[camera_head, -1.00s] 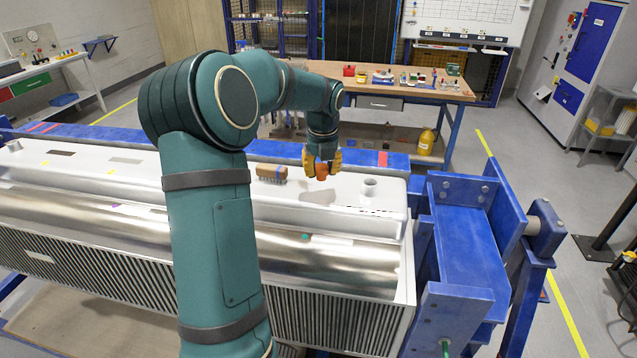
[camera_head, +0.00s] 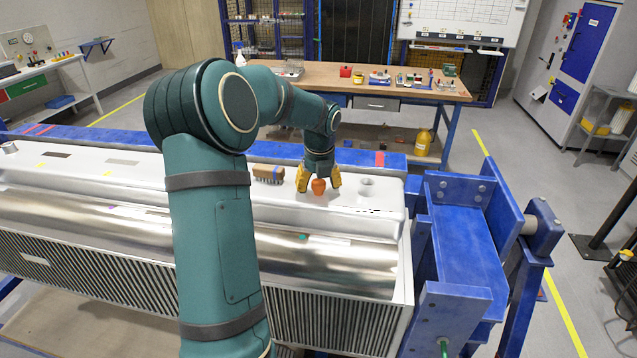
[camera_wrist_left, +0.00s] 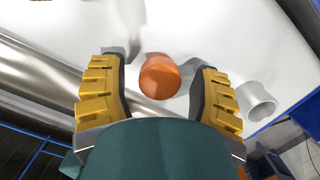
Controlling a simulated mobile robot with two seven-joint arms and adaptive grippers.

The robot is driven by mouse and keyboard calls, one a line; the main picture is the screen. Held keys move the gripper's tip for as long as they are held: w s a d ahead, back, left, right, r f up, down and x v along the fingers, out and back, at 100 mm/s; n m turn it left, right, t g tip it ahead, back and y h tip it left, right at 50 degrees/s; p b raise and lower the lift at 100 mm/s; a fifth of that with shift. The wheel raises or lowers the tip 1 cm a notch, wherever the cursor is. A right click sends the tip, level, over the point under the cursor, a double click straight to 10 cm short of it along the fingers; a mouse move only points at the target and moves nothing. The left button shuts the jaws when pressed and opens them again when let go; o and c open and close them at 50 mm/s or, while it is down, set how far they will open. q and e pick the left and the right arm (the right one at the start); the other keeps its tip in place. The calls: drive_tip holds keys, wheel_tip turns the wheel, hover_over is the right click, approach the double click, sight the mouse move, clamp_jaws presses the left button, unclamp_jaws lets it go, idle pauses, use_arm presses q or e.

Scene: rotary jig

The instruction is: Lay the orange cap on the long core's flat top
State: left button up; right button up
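The orange cap (camera_head: 318,186) sits on the white flat top of the long core (camera_head: 225,188), toward its right end. It also shows in the wrist view (camera_wrist_left: 159,76), between the fingers with a gap on each side. My left gripper (camera_head: 319,187) is open around the cap, its yellow fingers low over the white top and apart from the cap. The cap's underside is hidden, so its contact with the top is not directly visible. My right gripper is not in view.
A short white pipe stub (camera_head: 366,187) stands just right of the cap, and a brown brush (camera_head: 268,174) lies to its left. A blue frame (camera_head: 465,240) closes the right end. Behind is a workbench (camera_head: 415,88) with small items. My left arm hides part of the core.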

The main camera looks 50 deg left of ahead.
sight(319, 186)
use_arm(q)
wheel_tip(319, 186, up, 12)
drive_tip(key=d+p, duration=0.1)
drive_tip(key=shift+s+d+r, duration=0.15)
drive_tip(key=shift+s+d, duration=0.1)
drive_tip(key=shift+s, duration=0.15)
idle(0.7)
